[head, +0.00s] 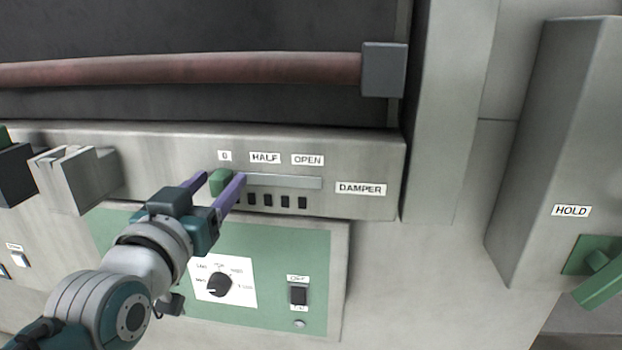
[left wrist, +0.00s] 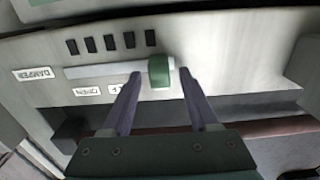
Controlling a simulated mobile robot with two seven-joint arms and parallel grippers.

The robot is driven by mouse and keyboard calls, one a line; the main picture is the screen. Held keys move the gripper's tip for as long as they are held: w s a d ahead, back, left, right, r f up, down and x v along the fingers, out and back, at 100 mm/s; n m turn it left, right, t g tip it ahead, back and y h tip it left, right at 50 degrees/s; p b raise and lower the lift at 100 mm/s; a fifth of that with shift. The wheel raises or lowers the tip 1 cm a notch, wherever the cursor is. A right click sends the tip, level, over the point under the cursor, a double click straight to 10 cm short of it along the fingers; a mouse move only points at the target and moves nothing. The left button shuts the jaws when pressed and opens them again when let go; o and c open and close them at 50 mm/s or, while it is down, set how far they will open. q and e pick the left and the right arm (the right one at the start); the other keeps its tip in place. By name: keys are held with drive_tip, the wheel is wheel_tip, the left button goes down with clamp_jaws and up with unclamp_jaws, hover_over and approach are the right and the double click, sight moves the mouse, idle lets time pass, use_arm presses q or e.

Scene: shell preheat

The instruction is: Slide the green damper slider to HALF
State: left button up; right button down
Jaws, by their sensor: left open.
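The green damper slider (head: 219,182) sits at the left end of its pale slot (head: 285,182), below the 0 label (head: 225,156). The HALF label (head: 265,158) and the OPEN label (head: 307,160) are to its right. My left gripper (head: 217,184) is open, with one purple finger on each side of the slider. In the left wrist view, the slider (left wrist: 159,71) stands between the two fingers (left wrist: 160,73), with a visible gap on the right side; contact on the left side cannot be told. My right gripper is not in view.
A DAMPER label (head: 360,189) is right of the slot, and several dark vents (head: 268,200) lie below it. A dial (head: 219,284) and a switch (head: 298,294) are on the green panel underneath. A reddish bar (head: 190,69) runs above. A HOLD box (head: 560,150) stands at right.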

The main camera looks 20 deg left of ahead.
use_arm(q)
clamp_jaws()
idle(0.3)
idle(1.0)
